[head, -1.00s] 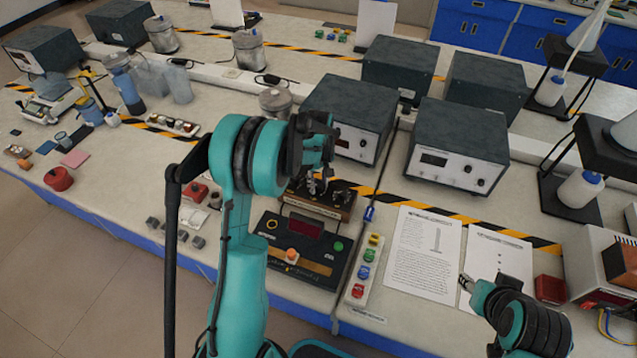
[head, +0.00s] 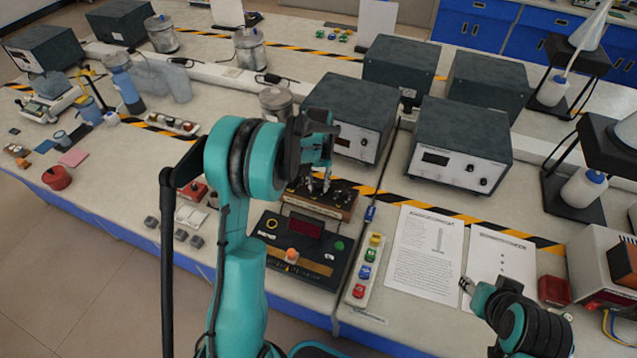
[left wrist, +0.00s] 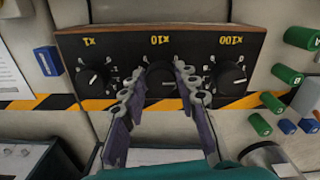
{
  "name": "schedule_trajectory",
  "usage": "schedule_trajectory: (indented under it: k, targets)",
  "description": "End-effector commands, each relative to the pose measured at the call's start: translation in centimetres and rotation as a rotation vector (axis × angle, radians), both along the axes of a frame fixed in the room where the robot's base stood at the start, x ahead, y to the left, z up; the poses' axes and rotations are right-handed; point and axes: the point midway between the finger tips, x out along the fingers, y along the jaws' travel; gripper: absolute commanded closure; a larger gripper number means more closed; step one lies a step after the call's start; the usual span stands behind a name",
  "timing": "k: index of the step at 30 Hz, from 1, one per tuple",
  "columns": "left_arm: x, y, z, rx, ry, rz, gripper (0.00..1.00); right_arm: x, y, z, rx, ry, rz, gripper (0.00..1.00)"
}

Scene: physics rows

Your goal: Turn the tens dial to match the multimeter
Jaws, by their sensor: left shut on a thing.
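A wooden dial box (head: 342,200) with a black panel stands on the bench. In the left wrist view the box (left wrist: 218,50) has three black knobs labelled upside down: the X1 knob (left wrist: 92,80), the tens knob X10 (left wrist: 160,80) and the X100 knob (left wrist: 231,77). My left gripper (head: 321,184) reaches down to the box, its fingers (left wrist: 158,92) on either side of the tens knob and shut on it. The tens knob's pointer is not readable. A black meter (head: 268,243) with a dark red display stands in front; its reading is not legible. My right gripper (head: 466,286) is over the bench, away from the box.
Grey instrument boxes (head: 456,135) stand behind. Several coloured buttons on a white strip (head: 367,268) and printed sheets (head: 417,245) lie to the right of the meter. A red block (head: 553,291) lies farther right. Yellow-black tape (head: 425,207) crosses the bench.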

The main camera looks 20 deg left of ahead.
Motion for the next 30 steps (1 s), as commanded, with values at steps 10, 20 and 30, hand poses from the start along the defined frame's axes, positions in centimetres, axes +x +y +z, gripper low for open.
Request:
schedule_trajectory:
  k: [10, 20, 30]
  targets:
    - [-0.03, 0.07, -0.03, 0.0, 0.0, -0.201, 0.99, 0.0, 0.0, -0.29, 0.0, 0.0, 0.0, 0.6]
    - [-0.02, 0.09, -0.01, 0.0, 0.0, -0.268, 0.99, 0.0, 0.0, -0.36, 0.0, 0.0, 0.0, 0.6]
    - [-0.02, 0.09, 0.0, 0.0, 0.0, -0.27, 0.99, 0.0, 0.0, -0.36, 0.0, 0.0, 0.0, 0.6]
